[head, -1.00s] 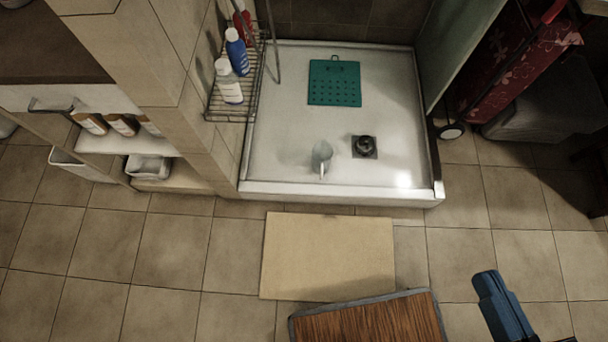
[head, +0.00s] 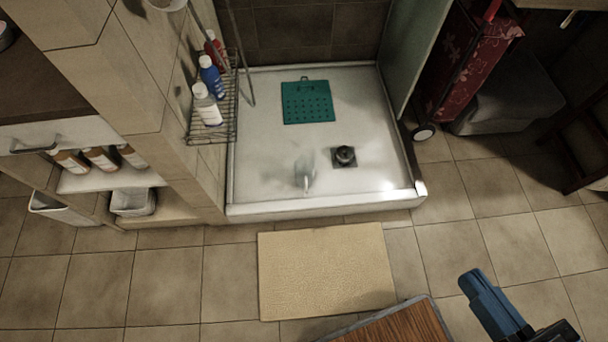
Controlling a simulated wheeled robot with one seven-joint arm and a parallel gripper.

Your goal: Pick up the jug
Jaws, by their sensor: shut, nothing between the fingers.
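A clear, see-through jug (head: 305,172) stands in the white shower basin (head: 262,190), near its front edge. It is faint against the pale floor, and I cannot make out its handle clearly. My gripper (head: 472,282) shows at the lower right as a blue end on a dark arm. It is over the tiled floor, well apart from the jug and to its right and front. It is shut and empty.
A dark drain piece (head: 344,155) sits just right of the jug. A green mat (head: 308,102) lies behind. A wire rack (head: 222,128) with bottles is at left. A beige mat (head: 325,270) and a wooden-topped piece (head: 395,328) lie in front. Tiles at right are clear.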

